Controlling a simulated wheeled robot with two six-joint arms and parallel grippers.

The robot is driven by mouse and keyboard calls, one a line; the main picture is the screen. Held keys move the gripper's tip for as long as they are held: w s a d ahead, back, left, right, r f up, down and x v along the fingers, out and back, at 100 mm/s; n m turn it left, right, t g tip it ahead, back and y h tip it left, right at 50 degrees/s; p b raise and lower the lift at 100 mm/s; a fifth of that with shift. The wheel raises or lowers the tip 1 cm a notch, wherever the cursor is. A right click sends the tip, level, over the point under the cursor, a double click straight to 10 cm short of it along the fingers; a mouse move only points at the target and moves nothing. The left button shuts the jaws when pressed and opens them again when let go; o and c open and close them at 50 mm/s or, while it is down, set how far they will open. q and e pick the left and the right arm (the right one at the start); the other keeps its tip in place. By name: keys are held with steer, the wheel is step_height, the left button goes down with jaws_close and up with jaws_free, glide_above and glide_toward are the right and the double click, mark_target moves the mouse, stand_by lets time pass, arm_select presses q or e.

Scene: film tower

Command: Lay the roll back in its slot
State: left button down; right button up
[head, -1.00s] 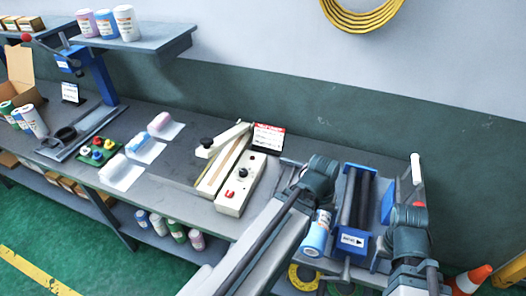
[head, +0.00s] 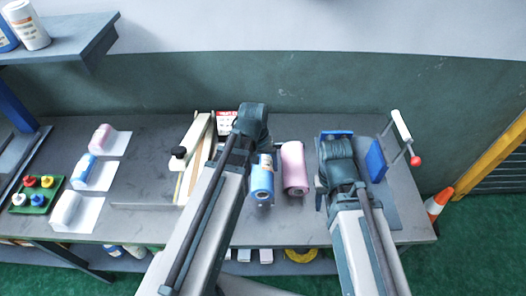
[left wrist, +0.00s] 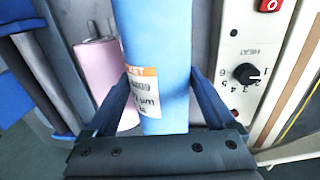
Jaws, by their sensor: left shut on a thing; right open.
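My left gripper (head: 258,153) is shut on a blue roll (head: 262,182) with a white and orange label. In the left wrist view the blue roll (left wrist: 158,60) stands between the two fingers (left wrist: 158,108). A pink roll (head: 294,168) is just right of it in the head view; it also shows in the left wrist view (left wrist: 100,75), with a metal pin at its end. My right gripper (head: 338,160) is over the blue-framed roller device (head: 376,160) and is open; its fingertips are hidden. I cannot make out an empty slot.
The white heat sealer (head: 200,150) stands left of the left gripper. Several small rolls lie on white sheets (head: 88,212) further left, beside a green tray (head: 40,200). An orange cone (head: 438,203) stands beyond the bench.

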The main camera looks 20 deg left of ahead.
arm_select(q)
steer(key=w, duration=0.6)
steer(key=shift+w+a+f, duration=0.3)
steer(key=shift+f, duration=0.05)
steer(key=shift+s, duration=0.2)
arm_select(e)
steer(key=shift+f, duration=0.4)
arm_select(q)
steer(key=shift+f+b, duration=0.15)
steer(key=shift+b, duration=0.25)
step_height(320, 180, down, 6)
steer(key=b, duration=0.5)
steer(key=shift+r, duration=0.25)
arm_select(e)
step_height(320, 180, down, 6)
steer(key=shift+r, duration=0.1)
arm_select(q)
steer(key=shift+d+f+b, duration=0.1)
steer(key=shift+f+b, duration=1.05)
steer(key=shift+b, duration=0.25)
arm_select(e)
steer(key=shift+f, duration=1.15)
arm_select(q)
jaws_free()
steer(key=shift+r, duration=0.1)
arm_select(e)
steer(key=shift+r, duration=0.15)
